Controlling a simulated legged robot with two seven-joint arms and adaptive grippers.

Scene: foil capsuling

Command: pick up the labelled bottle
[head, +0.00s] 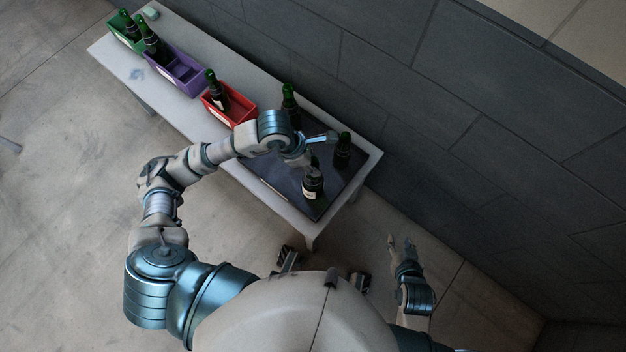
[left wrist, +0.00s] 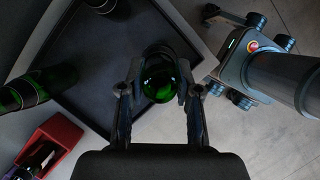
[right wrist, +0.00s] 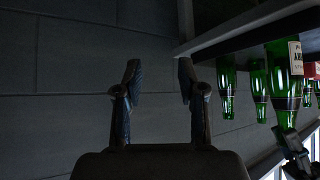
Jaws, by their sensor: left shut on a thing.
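The labelled bottle (head: 313,187) is dark green with a pale label and stands upright at the near side of the dark tray (head: 270,172). My left gripper (head: 308,162) is above it, shut on its upper part. In the left wrist view the bottle (left wrist: 158,80) shows from above between the two fingers. The right wrist view, upside down, shows the labelled bottle (right wrist: 283,85) with my left gripper at its neck. Whether its base touches the tray is unclear. My right gripper (right wrist: 160,78) is open and empty, low beside the table's end.
Two other bottles stand on the tray, one at the back (head: 290,105) and one at the right (head: 343,152). Red (head: 240,108), purple (head: 190,82) and green (head: 118,38) bins holding bottles line the table to the left. A dark wall (head: 420,120) runs behind.

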